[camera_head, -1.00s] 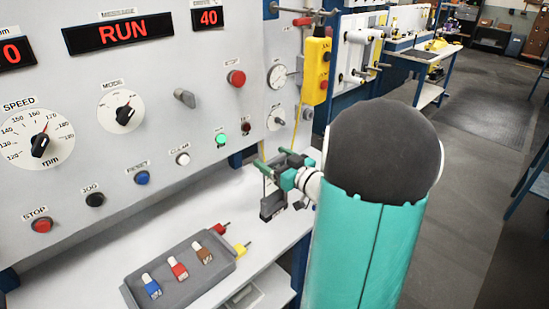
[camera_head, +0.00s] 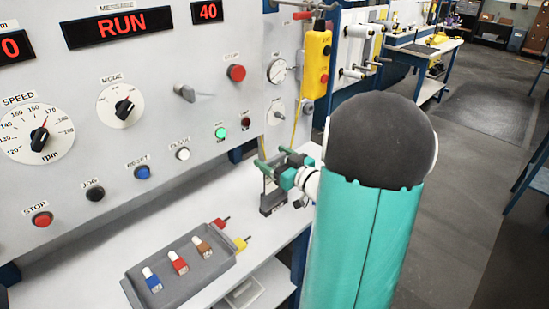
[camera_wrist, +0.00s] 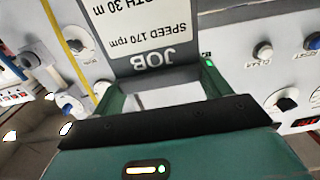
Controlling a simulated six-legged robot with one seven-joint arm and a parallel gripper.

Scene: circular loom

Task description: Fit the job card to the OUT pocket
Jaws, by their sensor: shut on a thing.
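The job card (camera_wrist: 160,40) fills the top middle of the wrist view, white with a dark grey band, its print upside down: JOB, SPEED 170 rpm and a line ending 30 m. My gripper (camera_wrist: 162,78) has its two green fingers at opposite side edges of the card's grey end and is shut on it. In the head view my gripper (camera_head: 272,163) is above the white shelf, close to the panel. A dark holder (camera_head: 272,207) stands on the shelf below it. I cannot read its label or tell which pocket is OUT, nor whether the card touches it.
The control panel (camera_head: 150,110) with dials and buttons rises behind the shelf (camera_head: 205,215). A grey tray (camera_head: 185,275) with several coloured plugs lies at the front. A yellow pendant (camera_head: 318,65) hangs right of the gripper.

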